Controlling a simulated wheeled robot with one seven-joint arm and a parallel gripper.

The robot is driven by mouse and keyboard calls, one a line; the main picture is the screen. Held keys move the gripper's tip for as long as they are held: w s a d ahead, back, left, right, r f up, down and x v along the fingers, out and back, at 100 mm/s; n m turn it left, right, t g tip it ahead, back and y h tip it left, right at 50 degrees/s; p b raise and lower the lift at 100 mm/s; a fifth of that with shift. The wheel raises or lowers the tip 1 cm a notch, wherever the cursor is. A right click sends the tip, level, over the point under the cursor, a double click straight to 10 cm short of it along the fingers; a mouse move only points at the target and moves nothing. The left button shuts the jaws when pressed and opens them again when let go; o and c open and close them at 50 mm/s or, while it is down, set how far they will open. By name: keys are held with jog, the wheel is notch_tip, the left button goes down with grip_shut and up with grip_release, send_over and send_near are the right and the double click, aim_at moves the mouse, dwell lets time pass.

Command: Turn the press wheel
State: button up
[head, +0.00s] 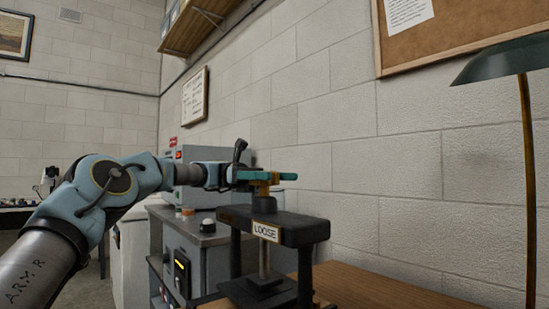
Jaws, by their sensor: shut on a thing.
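The press (300,230) is a dark frame with two posts, a top beam, a central screw and a dark base plate, standing on the wooden bench. A white label reading "LOOSE" is on the beam's front. The press wheel (263,188) shows as a small brass-coloured part above the screw's dark collar, seen nearly edge-on. My gripper (279,177) reaches in level from the left, its teal fingers at the wheel's height and shut on it. The fingers and wrist hide much of the wheel, so its full shape and turn angle cannot be told.
A green-shaded lamp (525,120) stands at the right. The block wall is close behind the press. Grey cabinets (184,250) with small jars on top stand left of it, beneath my forearm. A corkboard (460,40) and a shelf are higher up.

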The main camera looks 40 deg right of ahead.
jog(key=shift+a+r+m+y+p, duration=0.2)
jog(key=shift+m+y+p, duration=0.5)
jog(key=shift+p, duration=3.85)
jog(key=shift+a+r+m+y+p, duration=0.1)
jog(key=shift+r+m+y+p, duration=0.6)
jog(key=shift+p, duration=3.8)
jog(key=f+y+p, duration=0.1)
jog(key=p, duration=0.2)
jog(key=shift+f+p, duration=0.1)
jog(key=shift+p, duration=0.2)
jog(key=shift+a+f+y+p, duration=0.1)
jog(key=shift+f+y+p, duration=0.3)
jog(key=shift+p, duration=0.55)
jog(key=o, duration=1.2)
jog(key=shift+r, duration=0.1)
jog(key=shift+b, duration=0.35)
